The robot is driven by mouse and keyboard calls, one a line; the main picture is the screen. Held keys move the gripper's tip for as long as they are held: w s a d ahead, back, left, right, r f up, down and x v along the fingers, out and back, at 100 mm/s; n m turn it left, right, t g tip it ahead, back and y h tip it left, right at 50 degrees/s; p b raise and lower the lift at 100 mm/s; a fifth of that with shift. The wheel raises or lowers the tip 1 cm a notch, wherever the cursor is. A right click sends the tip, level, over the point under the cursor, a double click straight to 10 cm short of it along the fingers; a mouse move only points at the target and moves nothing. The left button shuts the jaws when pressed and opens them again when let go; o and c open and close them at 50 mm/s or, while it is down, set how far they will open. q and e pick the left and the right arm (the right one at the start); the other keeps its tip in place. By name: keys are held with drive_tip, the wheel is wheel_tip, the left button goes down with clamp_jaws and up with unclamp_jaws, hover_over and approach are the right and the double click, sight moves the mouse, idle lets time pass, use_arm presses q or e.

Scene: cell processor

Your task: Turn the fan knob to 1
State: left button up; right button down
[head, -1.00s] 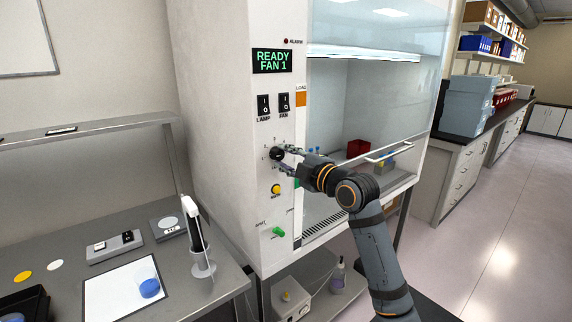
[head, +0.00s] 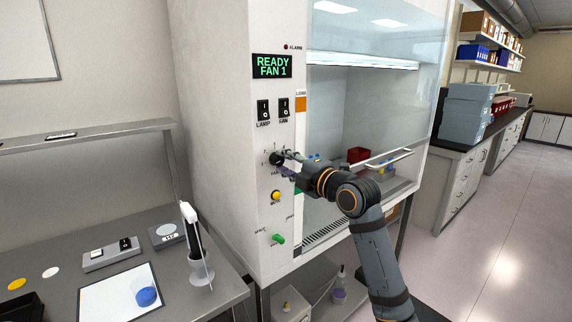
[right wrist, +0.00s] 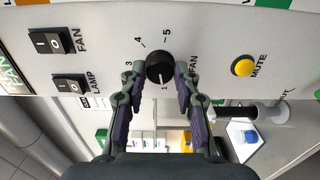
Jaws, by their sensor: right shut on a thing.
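The black round fan knob (head: 275,159) is on the white front panel of the hood, left of the glass opening. In the right wrist view the knob (right wrist: 159,66) sits among printed numbers, and its white mark points toward the 1. My right gripper (head: 288,164) is at the knob, with its two fingers on either side of it, shut on it. The display (head: 272,66) reads "READY FAN 1". My left gripper is not in view.
The yellow mute button (right wrist: 243,66) is close beside the knob, and a green valve handle (head: 278,239) is lower on the panel. The fan switch (head: 284,107) and lamp switch (head: 263,109) are above. A grey bench (head: 215,283) stands at the left.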

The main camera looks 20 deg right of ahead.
drive_tip(key=shift+f, duration=0.1)
drive_tip(key=c, duration=1)
unclamp_jaws()
drive_tip(key=shift+v, duration=3.75)
